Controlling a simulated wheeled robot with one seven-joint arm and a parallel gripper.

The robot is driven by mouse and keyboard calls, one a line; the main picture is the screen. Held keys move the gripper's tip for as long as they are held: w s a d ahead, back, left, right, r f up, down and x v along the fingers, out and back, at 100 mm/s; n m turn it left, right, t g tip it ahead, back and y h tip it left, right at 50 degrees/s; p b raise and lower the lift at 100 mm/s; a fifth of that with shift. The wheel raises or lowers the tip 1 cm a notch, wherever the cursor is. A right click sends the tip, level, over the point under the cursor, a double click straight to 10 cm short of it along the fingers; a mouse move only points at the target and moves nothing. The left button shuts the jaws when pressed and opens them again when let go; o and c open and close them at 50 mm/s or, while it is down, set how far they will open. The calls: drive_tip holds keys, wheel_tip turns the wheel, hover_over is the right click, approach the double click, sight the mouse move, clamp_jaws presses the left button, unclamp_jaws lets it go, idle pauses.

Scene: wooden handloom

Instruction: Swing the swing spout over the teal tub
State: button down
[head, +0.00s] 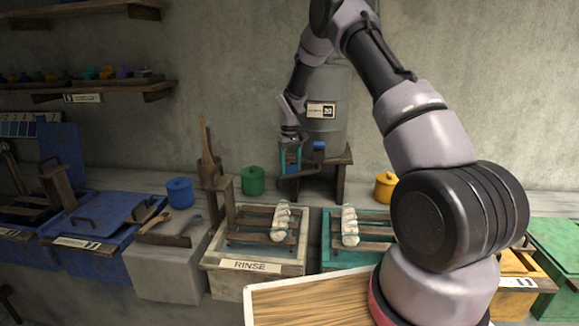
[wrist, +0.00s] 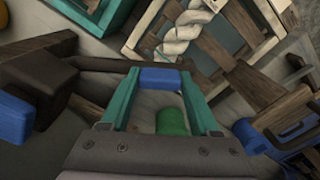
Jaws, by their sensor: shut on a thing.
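The swing spout (wrist: 110,64) is a dark bar coming from the foot of the grey tank (head: 333,90). My gripper (head: 290,168), with teal fingers, is shut on the spout's outer end, where a blue piece (wrist: 160,78) shows between the fingertips in the wrist view. In the head view this end is left of the tank, behind the rinse tub (head: 253,285). The teal tub (head: 326,235) stands in front of the tank, to the right of the rinse tub. Its teal rim also shows at the upper left of the wrist view (wrist: 85,18). My arm hides its right part.
A blue tap handle (head: 319,147) is on the tank, right of my gripper. A green pot (head: 252,180) is to the left, with a blue pot (head: 180,192) beyond it. White skeins (head: 349,226) lie on racks across both tubs. A yellow pot (head: 385,185) stands to the right.

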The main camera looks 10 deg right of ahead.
drive_tip(key=shift+s+d+n, duration=0.3)
drive_tip(key=shift+s+n, duration=0.3)
drive_tip(key=shift+s, duration=0.15)
drive_tip(key=s+d+n, duration=0.7)
drive_tip(key=n, duration=0.3)
drive_tip(key=w+d+n, duration=0.3)
drive_tip(key=d+n, duration=0.9)
drive_tip(key=shift+d+n, duration=0.3)
drive_tip(key=shift+n, duration=0.1)
drive_tip(key=shift+c, duration=0.6)
unclamp_jaws()
